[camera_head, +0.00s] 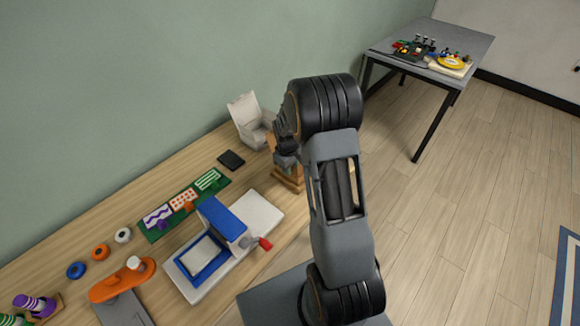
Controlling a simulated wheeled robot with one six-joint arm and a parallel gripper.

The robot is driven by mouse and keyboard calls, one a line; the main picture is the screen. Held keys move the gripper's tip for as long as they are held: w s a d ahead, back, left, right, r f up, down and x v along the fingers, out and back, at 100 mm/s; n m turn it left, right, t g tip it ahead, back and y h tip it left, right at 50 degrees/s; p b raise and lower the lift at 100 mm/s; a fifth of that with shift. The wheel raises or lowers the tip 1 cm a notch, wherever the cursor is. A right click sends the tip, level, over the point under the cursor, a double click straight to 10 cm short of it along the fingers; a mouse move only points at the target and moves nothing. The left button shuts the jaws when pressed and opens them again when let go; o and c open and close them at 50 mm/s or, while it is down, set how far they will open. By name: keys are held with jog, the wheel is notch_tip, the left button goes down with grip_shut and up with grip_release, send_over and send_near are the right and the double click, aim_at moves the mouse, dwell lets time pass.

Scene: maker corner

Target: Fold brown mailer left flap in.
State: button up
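The brown mailer (290,180) stands near the right end of the wooden bench, largely hidden behind my arm. Only its brown left part shows clearly, with a small tan bit at the right of the arm. Its left flap cannot be made out clearly. My gripper (285,156) is at the mailer's upper left side, very close to it or touching; I cannot tell which. Its fingertips are small and partly hidden, so whether it is open or shut does not show.
A white open box (250,122) stands just behind my gripper. A black flat item (231,160), a green board (163,229), a blue-and-white press (256,217) with a red knob and an orange tool (105,288) lie to the left. A grey table (478,43) stands far off.

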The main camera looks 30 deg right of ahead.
jog(key=shift+f, duration=0.25)
jog(key=shift+c, duration=0.2)
grip_shut()
